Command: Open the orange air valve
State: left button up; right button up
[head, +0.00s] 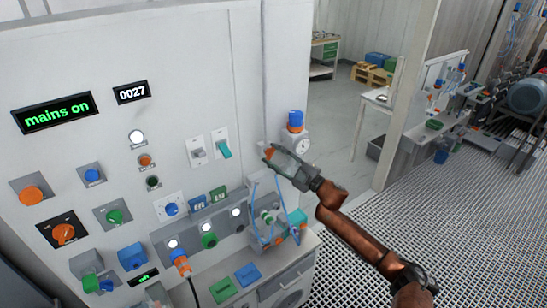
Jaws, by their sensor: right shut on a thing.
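My right arm comes in from the lower right, and its gripper (272,158) is at the right part of the white control panel. It is shut on a small orange piece, which looks like the orange air valve (269,153). The fingers hide much of the valve, so I cannot tell its handle angle. Just above and right of the gripper is an air unit with a blue-topped orange knob (295,120) and a round gauge (302,146). My left gripper is not in view.
Blue hoses and a small fitting cluster (268,217) lie below the gripper. A ledge holds a green block (223,289) and a blue block (247,273). Grating floor (360,235) lies right.

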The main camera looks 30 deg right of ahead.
jog(key=n+g, duration=0.1)
jog(key=n, duration=0.1)
jog(key=n+g, duration=0.1)
jog(key=n, duration=0.2)
jog(key=shift+d+r+y, duration=0.1)
jog(key=shift+y, duration=0.2)
jog(key=shift+n+p, duration=0.3)
jog(key=o, duration=1.2)
jog(key=shift+c, duration=0.2)
jog(key=r+v, duration=0.1)
jog(key=v, duration=1.1)
jog(key=shift+f, duration=0.3)
